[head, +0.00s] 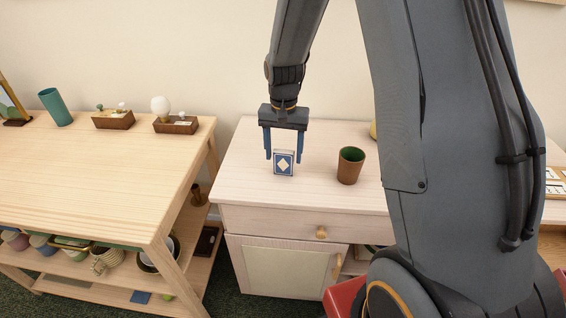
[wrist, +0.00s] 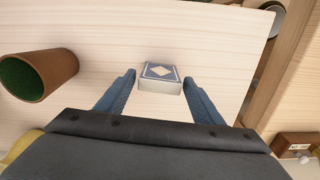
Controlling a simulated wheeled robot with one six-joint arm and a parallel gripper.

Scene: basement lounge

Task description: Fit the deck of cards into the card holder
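The deck of cards (head: 284,164), a blue box with a pale diamond on its face, rests on top of the pale wooden cabinet (head: 243,172). My gripper (head: 284,158) points down over it, open, with one blue finger on each side of the deck. In the wrist view the deck (wrist: 160,76) sits between the fingertips of my gripper (wrist: 159,78), with a gap on both sides. I cannot pick out the card holder for certain. A partly cut-off wooden piece with white panels (head: 556,174) shows at the right edge.
A brown cup with a green inside (head: 349,166) stands right of the deck; it also shows in the wrist view (wrist: 38,75). A wooden table (head: 105,165) at left carries a teal cup (head: 55,107) and two small wooden trays (head: 176,126). The cabinet top left of the deck is clear.

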